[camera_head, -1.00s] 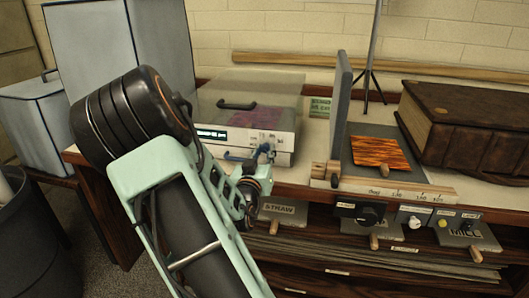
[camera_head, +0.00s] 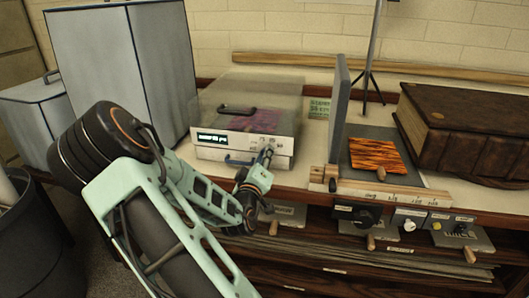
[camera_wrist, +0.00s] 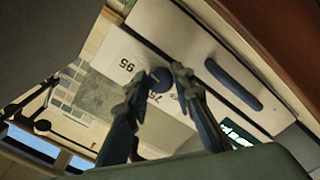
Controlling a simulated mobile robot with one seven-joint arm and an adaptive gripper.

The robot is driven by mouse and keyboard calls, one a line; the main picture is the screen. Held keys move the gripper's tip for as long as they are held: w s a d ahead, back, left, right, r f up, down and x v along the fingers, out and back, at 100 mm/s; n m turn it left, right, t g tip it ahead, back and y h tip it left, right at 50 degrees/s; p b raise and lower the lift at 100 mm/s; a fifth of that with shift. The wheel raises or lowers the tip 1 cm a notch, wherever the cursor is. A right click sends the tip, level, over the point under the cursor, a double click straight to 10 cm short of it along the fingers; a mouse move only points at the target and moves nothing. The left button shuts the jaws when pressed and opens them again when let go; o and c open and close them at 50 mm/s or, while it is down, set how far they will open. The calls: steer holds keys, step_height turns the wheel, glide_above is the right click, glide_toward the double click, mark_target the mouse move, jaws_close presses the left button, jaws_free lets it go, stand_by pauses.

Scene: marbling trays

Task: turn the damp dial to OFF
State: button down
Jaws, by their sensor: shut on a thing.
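The damp dial is a small dark blue knob (camera_wrist: 160,80) on a white front panel, with the marks 95 and 75 printed beside it in the wrist view. My gripper (camera_wrist: 161,78) has one finger on each side of the knob and is shut on it. In the head view my gripper (camera_head: 267,151) is at the right of the front panel of a lidded cabinet (camera_head: 210,151) and hides the knob. The cabinet's lit display (camera_head: 212,138) is too small to read. I cannot make out an OFF mark or the knob's pointer.
A blue bar handle (camera_head: 240,161) lies low on the cabinet front, left of my gripper. A grey upright board (camera_head: 339,112) and a tray with an orange patterned sheet (camera_head: 376,153) stand to the right. Other knobs (camera_head: 365,217) sit below the bench edge.

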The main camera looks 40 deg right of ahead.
steer(key=n+p, duration=0.1)
steer(key=n, duration=0.2)
steer(key=shift+r+n+p, duration=0.1)
steer(key=shift+n+p, duration=0.2)
steer(key=shift+n, duration=0.1)
steer(key=shift+n+p, duration=0.65)
steer(key=shift+n, duration=1.25)
steer(key=c, duration=1.7)
jaws_free()
steer(key=shift+o, duration=0.2)
steer(key=v, duration=0.7)
steer(key=shift+s+a, duration=0.15)
steer(key=shift+s, duration=0.1)
